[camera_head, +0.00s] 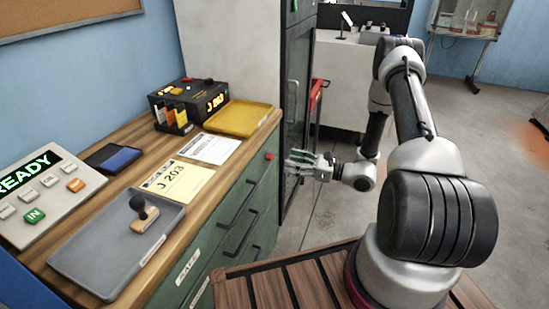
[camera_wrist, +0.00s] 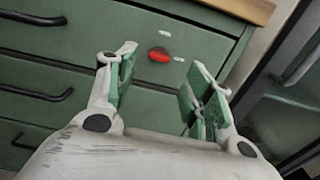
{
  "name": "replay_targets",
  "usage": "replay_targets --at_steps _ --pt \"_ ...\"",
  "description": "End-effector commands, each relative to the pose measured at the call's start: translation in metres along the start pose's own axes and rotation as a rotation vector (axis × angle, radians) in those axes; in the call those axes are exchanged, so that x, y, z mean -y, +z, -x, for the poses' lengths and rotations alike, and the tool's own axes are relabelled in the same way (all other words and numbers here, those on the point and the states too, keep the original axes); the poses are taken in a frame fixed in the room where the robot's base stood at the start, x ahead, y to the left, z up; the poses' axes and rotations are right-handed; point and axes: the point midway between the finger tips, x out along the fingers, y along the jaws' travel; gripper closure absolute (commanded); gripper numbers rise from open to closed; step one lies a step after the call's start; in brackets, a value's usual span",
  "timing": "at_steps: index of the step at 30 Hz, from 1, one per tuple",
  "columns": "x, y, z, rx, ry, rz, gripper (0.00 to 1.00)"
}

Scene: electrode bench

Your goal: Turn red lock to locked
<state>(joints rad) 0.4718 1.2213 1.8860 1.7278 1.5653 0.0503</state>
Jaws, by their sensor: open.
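The red lock (camera_head: 269,156) is a small red knob on the upper right of the green drawer front. In the wrist view the red lock (camera_wrist: 159,55) shows as a short red oblong, lying nearly level with a slight tilt, with small pale marks above and beside it. My gripper (camera_head: 298,163) is in front of the cabinet, to the right of the lock in the head view. In the wrist view my gripper (camera_wrist: 158,80) is open and empty, its green-padded fingers on either side of the lock's line of sight. It appears apart from the lock.
The green drawer cabinet (camera_wrist: 60,60) has dark bar handles left of the lock. A dark-framed glass cabinet (camera_head: 297,90) stands close on the right. The wooden top bears a yellow tray (camera_head: 240,117), a grey tray (camera_head: 90,255) and a card (camera_head: 178,183).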

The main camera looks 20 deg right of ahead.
Motion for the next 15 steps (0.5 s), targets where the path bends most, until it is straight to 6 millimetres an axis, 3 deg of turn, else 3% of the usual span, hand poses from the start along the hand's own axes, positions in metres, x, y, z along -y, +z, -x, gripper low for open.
replay_targets --at_steps 15 --pt "-0.001 0.000 -0.070 0.000 0.002 0.018 0.48"
